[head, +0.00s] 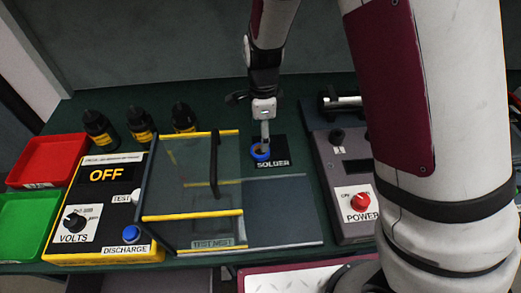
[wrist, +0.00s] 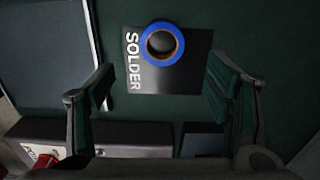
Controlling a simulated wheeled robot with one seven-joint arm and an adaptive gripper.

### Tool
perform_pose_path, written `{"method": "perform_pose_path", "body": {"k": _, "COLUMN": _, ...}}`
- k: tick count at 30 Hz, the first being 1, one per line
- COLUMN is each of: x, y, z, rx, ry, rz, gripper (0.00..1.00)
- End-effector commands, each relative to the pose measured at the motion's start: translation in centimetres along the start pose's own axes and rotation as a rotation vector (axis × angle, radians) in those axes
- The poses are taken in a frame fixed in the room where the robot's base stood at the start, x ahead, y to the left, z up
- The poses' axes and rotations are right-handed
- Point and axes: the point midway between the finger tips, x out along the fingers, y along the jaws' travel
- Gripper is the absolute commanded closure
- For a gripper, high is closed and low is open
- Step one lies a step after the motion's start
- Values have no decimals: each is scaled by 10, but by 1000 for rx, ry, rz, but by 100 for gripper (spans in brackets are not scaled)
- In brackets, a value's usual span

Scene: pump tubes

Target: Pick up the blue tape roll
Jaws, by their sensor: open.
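The blue tape roll (head: 260,153) lies flat on the black mat marked SOLDER (head: 273,163) near the back middle of the bench. In the wrist view the blue tape roll (wrist: 162,28) shows as a ring around a dark core, at the top middle. My gripper (head: 265,138) points down at the roll in the head view and partly covers it. In the wrist view my gripper (wrist: 160,82) is open, its fingers wide apart on either side of the mat. Nothing is between the fingertips, and the roll is above the line between them in that picture.
A clear box with yellow edges (head: 190,217) marked TEST NEST stands left of the mat. A yellow panel reading OFF (head: 105,175), black bottles (head: 140,124) and red and green bins (head: 45,160) are farther left. A grey power unit (head: 345,205) stands to the right.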

Motion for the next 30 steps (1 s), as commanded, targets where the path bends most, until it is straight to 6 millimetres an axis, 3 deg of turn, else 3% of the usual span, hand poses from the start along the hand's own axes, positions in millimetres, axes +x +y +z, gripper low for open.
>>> {"method": "perform_pose_path", "body": {"k": 8, "x": 22, "y": 0, "z": 0, "rx": 1, "ry": -1, "rz": 0, "gripper": 28}}
{"method": "perform_pose_path", "body": {"k": 18, "x": 66, "y": -2, "z": 1, "rx": 0, "ry": 0, "rz": 2, "gripper": 28}}
{"method": "perform_pose_path", "body": {"k": 27, "x": 71, "y": -3, "z": 1, "rx": 0, "ry": -1, "rz": -1, "gripper": 28}}
{"method": "perform_pose_path", "body": {"k": 28, "x": 71, "y": -3, "z": 1, "rx": 0, "ry": -1, "rz": -1, "gripper": 30}}
{"method": "perform_pose_path", "body": {"k": 30, "x": 71, "y": -3, "z": 1, "rx": -1, "ry": -1, "rz": -1, "gripper": 46}}
